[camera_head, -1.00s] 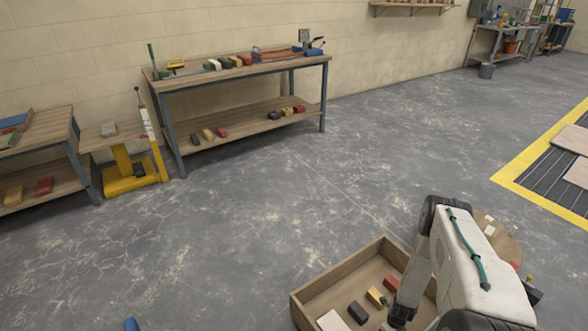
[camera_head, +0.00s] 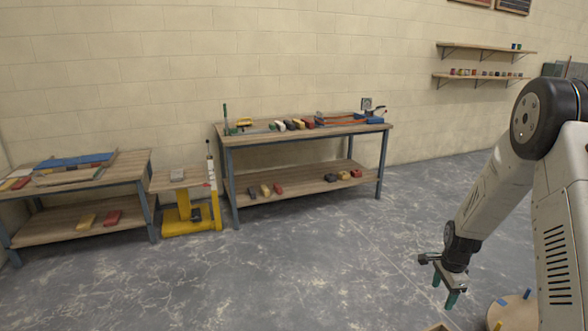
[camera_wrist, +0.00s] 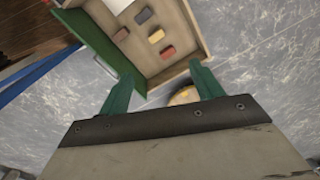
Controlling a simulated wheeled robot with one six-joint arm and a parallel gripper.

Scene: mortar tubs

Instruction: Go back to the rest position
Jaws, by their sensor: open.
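My gripper (camera_head: 443,288) hangs from my raised arm at the right of the head view, fingers pointing down. Its two green fingers are apart with nothing between them. It also shows in the wrist view (camera_wrist: 165,88). In the head view only a corner of the tray (camera_head: 440,327) shows at the bottom edge.
A round wooden top (camera_head: 512,312) is at the lower right, near my arm. A workbench (camera_head: 300,135) with blocks and tools, a yellow lift table (camera_head: 185,215) and another bench (camera_head: 75,185) stand along the wall. The floor (camera_head: 300,270) between is clear.

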